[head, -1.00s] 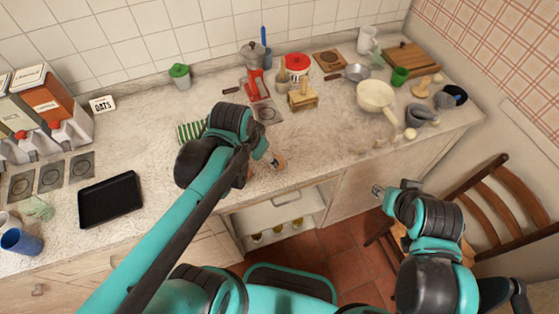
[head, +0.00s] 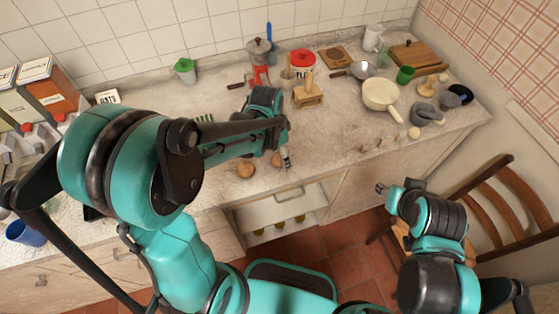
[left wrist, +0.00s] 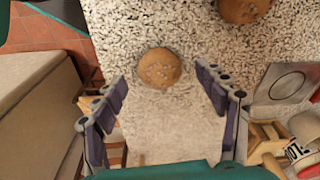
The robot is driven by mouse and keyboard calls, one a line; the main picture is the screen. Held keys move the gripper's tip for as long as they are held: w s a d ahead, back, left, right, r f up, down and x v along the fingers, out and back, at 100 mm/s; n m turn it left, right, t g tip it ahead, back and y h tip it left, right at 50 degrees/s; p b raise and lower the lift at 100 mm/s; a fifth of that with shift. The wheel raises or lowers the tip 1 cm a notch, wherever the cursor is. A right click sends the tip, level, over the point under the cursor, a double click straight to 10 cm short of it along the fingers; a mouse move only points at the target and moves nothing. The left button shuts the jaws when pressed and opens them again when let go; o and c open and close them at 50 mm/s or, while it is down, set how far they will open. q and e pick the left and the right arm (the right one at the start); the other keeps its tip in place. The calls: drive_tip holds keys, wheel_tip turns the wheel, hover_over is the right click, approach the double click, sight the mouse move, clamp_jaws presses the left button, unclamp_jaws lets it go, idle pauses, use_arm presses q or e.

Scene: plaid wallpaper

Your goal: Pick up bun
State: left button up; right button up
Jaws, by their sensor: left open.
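Two round brown buns lie on the pale speckled counter. One bun (left wrist: 159,68) is in the left wrist view, ahead of and between the fingers of my left gripper (left wrist: 161,92). The other bun (left wrist: 243,10) is cut off by the top edge of that view.
An open drawer (head: 275,213) sits below the counter edge. Behind my left gripper stand a wooden stand (head: 309,97), a red moka pot (head: 260,74) and a red-lidded jar (head: 301,66). A cream pan (head: 380,95) and a chair (head: 500,205) are at the right.

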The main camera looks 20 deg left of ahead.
use_arm(q)
wheel_tip(320, 180, down, 2)
drive_tip(key=shift+w+d+f, duration=0.1)
drive_tip(key=c, duration=1.3)
drive_tip(key=shift+o, duration=0.2)
drive_tip(key=shift+r, duration=0.2)
